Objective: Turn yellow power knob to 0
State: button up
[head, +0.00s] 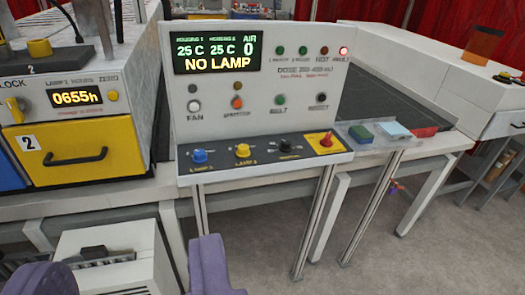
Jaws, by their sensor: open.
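A yellow knob (242,150) sits on the dark sloped strip at the front of the white control panel (180,70), between a blue knob (200,156) and a black knob (286,145). The label below it seems to read LAMP 2; its pointer setting is too small to read. Another yellow knob (39,48) sits on top of the left unit near a 2 mark. My gripper (128,258) shows as two purple fingers at the bottom left, spread wide with nothing between them. It appears in front of and below the panel, apart from both yellow knobs.
A red knob (326,140) on a yellow plate ends the strip. The panel display (217,55) reads NO LAMP. A yellow drawer (70,150) with a black handle is at left. A white box (115,250) stands under the table. Grey floor (420,250) is clear at right.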

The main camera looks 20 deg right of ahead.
aim_at(243, 152)
jog(key=i+l+u, duration=0.2)
jog(key=i+l, duration=0.3)
jog(key=i+l+u, duration=0.25)
jog(key=i+l, duration=0.45)
jog(key=i, duration=0.15)
jog(key=i+l+u, duration=0.1)
jog(key=i, duration=0.25)
jog(key=l, duration=0.15)
